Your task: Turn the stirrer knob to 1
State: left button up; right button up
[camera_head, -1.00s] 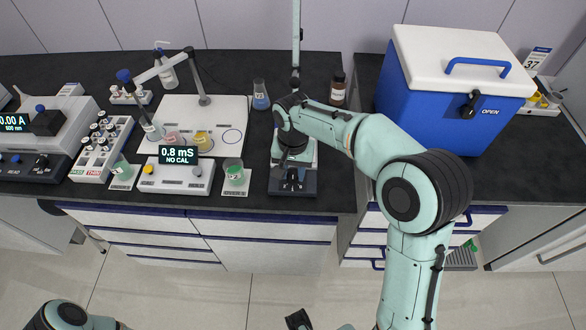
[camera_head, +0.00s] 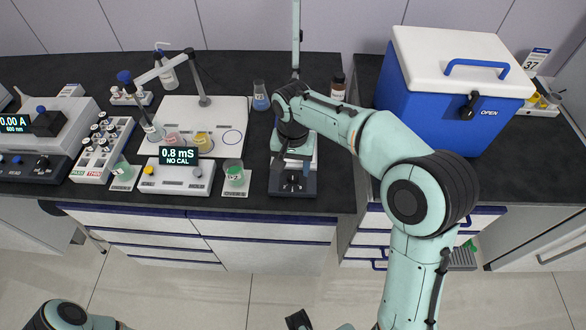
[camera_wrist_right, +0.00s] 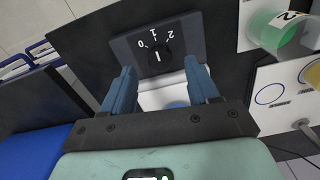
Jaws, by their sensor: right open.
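The stirrer is a box with a dark front panel (camera_head: 309,187) and a pale top at the counter's front edge. Its black round knob (camera_wrist_right: 157,58) has a white pointer line and sits on the dark panel among the white marks 0, 1 and 2. The line runs roughly up and down in the right wrist view; I cannot tell exactly which mark it points to. My right gripper (camera_wrist_right: 162,83) is open, with one blue finger on each side of the picture. The knob appears beyond the fingertips, apart from them. In the head view my right gripper (camera_head: 293,158) hangs over the stirrer.
A conductivity meter (camera_head: 179,170) reading 0.8 mS and a beaker (camera_head: 234,171) of green liquid stand left of the stirrer. A flask (camera_head: 261,97) and a brown bottle (camera_head: 338,86) stand behind. A blue cooler (camera_head: 430,105) stands to the right.

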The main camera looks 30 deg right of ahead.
aim_at(293, 175)
notch_tip(293, 175, up, 10)
jog(key=p, duration=0.1)
jog(key=shift+r+p, duration=0.25)
jog(key=shift+p, duration=0.1)
dwell(0.3)
